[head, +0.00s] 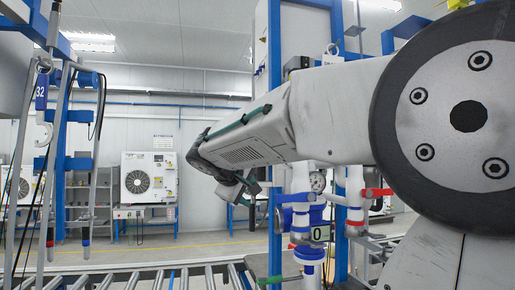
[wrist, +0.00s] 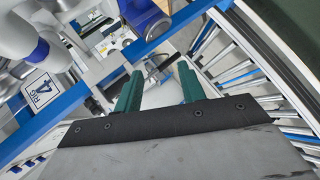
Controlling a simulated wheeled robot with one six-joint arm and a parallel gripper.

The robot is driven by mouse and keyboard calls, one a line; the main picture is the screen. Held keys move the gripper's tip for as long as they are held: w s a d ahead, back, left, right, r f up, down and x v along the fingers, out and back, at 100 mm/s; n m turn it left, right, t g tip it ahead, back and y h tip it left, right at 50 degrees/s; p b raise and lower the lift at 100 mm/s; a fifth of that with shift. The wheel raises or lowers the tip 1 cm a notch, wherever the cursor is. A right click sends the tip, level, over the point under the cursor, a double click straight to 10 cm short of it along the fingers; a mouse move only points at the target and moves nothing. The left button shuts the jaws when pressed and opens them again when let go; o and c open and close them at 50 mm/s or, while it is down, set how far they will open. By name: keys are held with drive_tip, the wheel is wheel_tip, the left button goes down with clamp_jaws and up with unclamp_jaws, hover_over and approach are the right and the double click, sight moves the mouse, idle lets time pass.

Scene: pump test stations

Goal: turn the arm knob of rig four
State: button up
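In the wrist view, my gripper (wrist: 160,85) has its two green fingers apart, with a clear gap between them. A white sign reading RIG 4 (wrist: 40,90) shows at the left, on a blue frame. A small grey metal part (wrist: 157,70) lies beyond the gap, apart from the fingers; I cannot tell whether it is the arm knob. A blue cylindrical part (wrist: 148,20) is above the fingers. In the head view, the end of my arm, with the gripper (head: 240,192), hangs left of a blue post; its fingertips are too small to judge. No knob is clearly identifiable.
In the head view, a pipe stand with a pressure gauge (head: 318,182), a blue handle (head: 294,198) and a red handle (head: 377,193) stands right of my gripper. A roller conveyor (head: 150,279) runs along the front. A white fan unit (head: 149,177) is by the back wall.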

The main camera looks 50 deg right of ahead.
drive_tip(key=w+d+r+h, duration=0.2)
drive_tip(key=w+d+r, duration=0.2)
drive_tip(key=d, duration=0.3)
drive_tip(key=w+d+r+n+h, duration=0.1)
drive_tip(key=w+d+r+h, duration=0.1)
drive_tip(key=w+d+r, duration=0.2)
drive_tip(key=w+d+r+n+t+h, duration=0.1)
drive_tip(key=w+d+r+h, duration=0.1)
drive_tip(key=w+d+r, duration=0.3)
drive_tip(key=shift+d+r, duration=0.15)
drive_tip(key=shift+d, duration=1)
drive_tip(key=shift+d+r, duration=0.15)
drive_tip(key=shift+d, duration=1)
clamp_jaws()
